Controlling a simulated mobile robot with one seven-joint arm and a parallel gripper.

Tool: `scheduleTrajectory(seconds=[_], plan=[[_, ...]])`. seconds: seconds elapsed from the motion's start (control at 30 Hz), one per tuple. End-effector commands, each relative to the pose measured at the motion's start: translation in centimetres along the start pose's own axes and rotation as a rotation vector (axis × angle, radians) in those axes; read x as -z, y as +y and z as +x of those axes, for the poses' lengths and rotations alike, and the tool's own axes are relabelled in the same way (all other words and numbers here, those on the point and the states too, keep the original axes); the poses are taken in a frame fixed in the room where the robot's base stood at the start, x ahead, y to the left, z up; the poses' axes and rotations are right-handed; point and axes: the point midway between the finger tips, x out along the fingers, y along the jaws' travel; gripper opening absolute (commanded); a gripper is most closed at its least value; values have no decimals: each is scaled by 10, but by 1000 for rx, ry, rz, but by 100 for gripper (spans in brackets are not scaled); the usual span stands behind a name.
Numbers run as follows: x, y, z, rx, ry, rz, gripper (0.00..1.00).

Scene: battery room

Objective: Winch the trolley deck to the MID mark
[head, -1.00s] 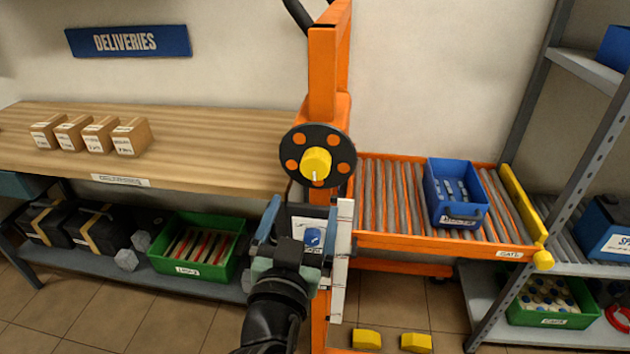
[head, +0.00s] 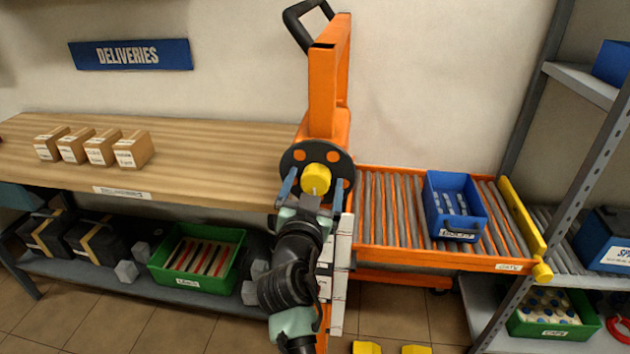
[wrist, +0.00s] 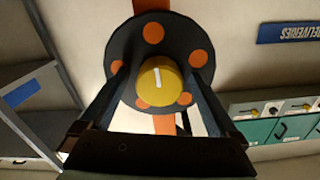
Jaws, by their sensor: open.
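The orange trolley mast (head: 322,90) carries a black winch wheel (head: 298,158) with orange spots and a yellow hub knob (head: 316,178). In the wrist view the yellow knob (wrist: 160,84) has a white line, nearly upright, and lies between my fingers. My gripper (head: 312,186) is open in front of the wheel; whether the fingers touch the knob I cannot tell. The orange roller deck (head: 400,210) extends right of the mast and bears a blue crate (head: 465,219) of bottles or cells. A white scale strip (head: 341,270) runs down the mast; its marks are unreadable here.
A wooden bench (head: 215,150) with several small boxes stands left, a green bin (head: 195,268) below it. A grey shelf rack (head: 590,150) stands right, close to the deck's yellow end bar (head: 525,225). Yellow blocks (head: 366,348) lie at the mast's foot.

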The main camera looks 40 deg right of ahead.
Motion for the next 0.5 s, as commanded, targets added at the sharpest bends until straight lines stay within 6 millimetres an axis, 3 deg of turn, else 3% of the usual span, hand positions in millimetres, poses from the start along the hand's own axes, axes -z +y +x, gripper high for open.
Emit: scheduleTrajectory(seconds=[0.33, 0.5], plan=[[0, 0, 4, 1, 1, 0, 96], [0, 0, 4, 0, 1, -1, 67]])
